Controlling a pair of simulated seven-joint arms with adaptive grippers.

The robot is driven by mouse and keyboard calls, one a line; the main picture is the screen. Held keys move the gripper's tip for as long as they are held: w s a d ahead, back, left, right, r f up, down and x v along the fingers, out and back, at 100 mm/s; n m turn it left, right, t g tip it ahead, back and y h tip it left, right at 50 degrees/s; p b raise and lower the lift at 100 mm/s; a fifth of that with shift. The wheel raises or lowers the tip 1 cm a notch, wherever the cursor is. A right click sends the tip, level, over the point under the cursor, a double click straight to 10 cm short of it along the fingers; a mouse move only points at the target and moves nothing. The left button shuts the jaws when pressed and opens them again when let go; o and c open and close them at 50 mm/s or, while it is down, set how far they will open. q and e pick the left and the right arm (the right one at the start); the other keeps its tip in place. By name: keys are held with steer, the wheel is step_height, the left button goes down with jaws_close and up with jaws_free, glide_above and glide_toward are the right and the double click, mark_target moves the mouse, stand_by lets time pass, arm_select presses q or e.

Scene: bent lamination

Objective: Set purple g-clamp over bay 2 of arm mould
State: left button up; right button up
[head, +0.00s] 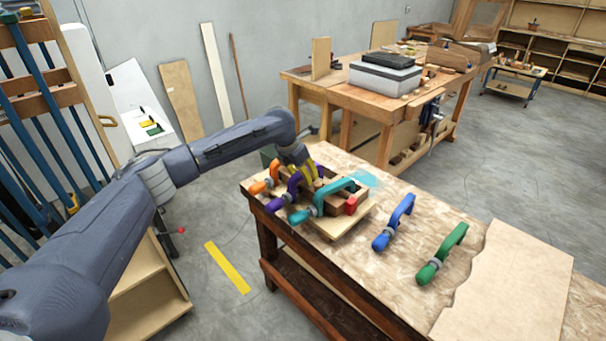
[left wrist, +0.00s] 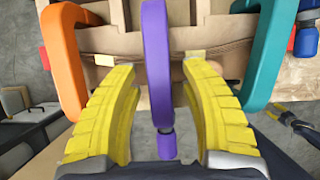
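The purple g-clamp (head: 287,196) sits at the arm mould (head: 345,221), between an orange clamp (head: 262,185) and a teal clamp (head: 322,202). In the left wrist view the purple g-clamp (left wrist: 156,60) runs upright down the middle, over the mould's wooden edge (left wrist: 110,40). My left gripper (head: 308,174) is above the mould. Its yellow fingers (left wrist: 163,88) are spread on either side of the purple clamp, with gaps visible on both sides. The gripper partly hides the mould and clamp in the head view. I cannot tell which bay the clamp is over. My right gripper is not in view.
The orange clamp (left wrist: 64,60) and teal clamp (left wrist: 268,55) flank the fingers closely. A blue clamp (head: 394,222) and a green clamp (head: 442,253) lie on the bench (head: 400,275) to the right. A thin pale sheet (head: 505,290) covers the bench's right end.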

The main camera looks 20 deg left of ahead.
arm_select(q)
steer(key=v, duration=1.2)
stand_by(0.4)
steer(key=shift+v, duration=2.95)
steer(key=shift+r, duration=0.2)
steer(key=shift+r, duration=2.35)
